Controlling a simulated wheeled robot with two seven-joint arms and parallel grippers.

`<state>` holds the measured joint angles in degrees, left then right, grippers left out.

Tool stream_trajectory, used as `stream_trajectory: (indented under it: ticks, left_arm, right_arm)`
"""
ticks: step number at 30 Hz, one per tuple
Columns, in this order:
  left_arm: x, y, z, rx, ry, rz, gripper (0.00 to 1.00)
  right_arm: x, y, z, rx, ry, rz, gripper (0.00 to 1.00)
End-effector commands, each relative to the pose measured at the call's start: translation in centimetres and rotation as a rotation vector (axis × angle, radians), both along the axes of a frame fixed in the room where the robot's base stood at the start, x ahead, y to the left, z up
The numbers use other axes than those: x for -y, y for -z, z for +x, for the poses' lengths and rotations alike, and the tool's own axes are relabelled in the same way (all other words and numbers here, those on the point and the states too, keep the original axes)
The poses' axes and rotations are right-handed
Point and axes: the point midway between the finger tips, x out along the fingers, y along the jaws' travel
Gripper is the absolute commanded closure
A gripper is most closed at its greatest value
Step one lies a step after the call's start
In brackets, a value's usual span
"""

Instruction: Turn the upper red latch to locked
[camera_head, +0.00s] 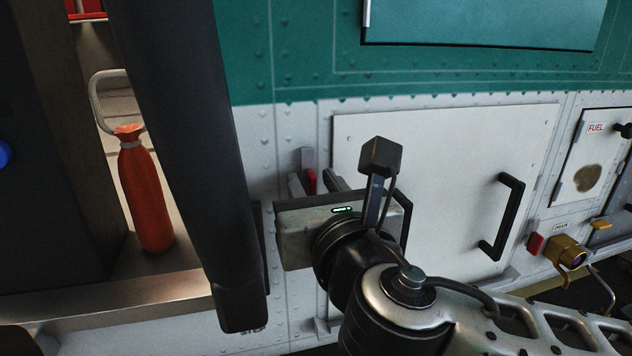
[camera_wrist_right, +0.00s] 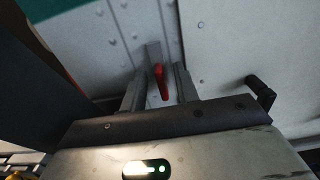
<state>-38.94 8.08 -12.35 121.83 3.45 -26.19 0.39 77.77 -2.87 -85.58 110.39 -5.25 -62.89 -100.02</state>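The red latch (camera_wrist_right: 160,82) sits on a grey mount on the white riveted wall, left of the white panel's edge. Its handle points roughly downward in the wrist view. In the head view only a small red part of the latch (camera_head: 311,181) shows, largely hidden by my right gripper. My right gripper (camera_wrist_right: 158,90) is open, with one finger on each side of the latch and a visible gap to each. Contact at the fingertips cannot be told. My left gripper is not in view.
A white panel (camera_head: 430,150) with a black handle (camera_head: 503,215) lies right of the latch. A thick dark post (camera_head: 190,150) stands close on the left. An orange-red bag (camera_head: 148,195) stands behind it. A brass drain fitting (camera_head: 567,252) sticks out at right.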

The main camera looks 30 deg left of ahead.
Motion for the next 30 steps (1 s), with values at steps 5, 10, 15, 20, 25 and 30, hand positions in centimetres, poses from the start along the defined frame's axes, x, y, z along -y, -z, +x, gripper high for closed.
stream_trajectory:
  ticks: [5, 10, 15, 20, 25, 30]
  left_arm:
    - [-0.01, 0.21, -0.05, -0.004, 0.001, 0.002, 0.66]
    - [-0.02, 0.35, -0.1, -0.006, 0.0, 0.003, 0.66]
    - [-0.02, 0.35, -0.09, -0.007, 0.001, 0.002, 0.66]
    - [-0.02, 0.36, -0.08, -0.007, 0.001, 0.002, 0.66]
    - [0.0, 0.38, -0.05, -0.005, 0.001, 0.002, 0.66]
    - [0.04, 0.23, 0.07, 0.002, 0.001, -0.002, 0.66]
  right_arm:
    - [-0.08, 0.03, 0.06, -0.001, 0.0, 0.001, 0.69]
    - [-0.05, 0.03, 0.06, -0.001, 0.0, 0.001, 0.94]
    - [-0.05, 0.02, 0.07, -0.001, 0.0, 0.001, 1.0]
    - [-0.03, 0.03, 0.08, -0.007, 0.001, 0.006, 1.0]
    - [0.0, 0.07, 0.13, -0.045, 0.001, 0.037, 1.0]
    - [0.07, 0.12, 0.19, -0.122, 0.0, 0.103, 1.0]
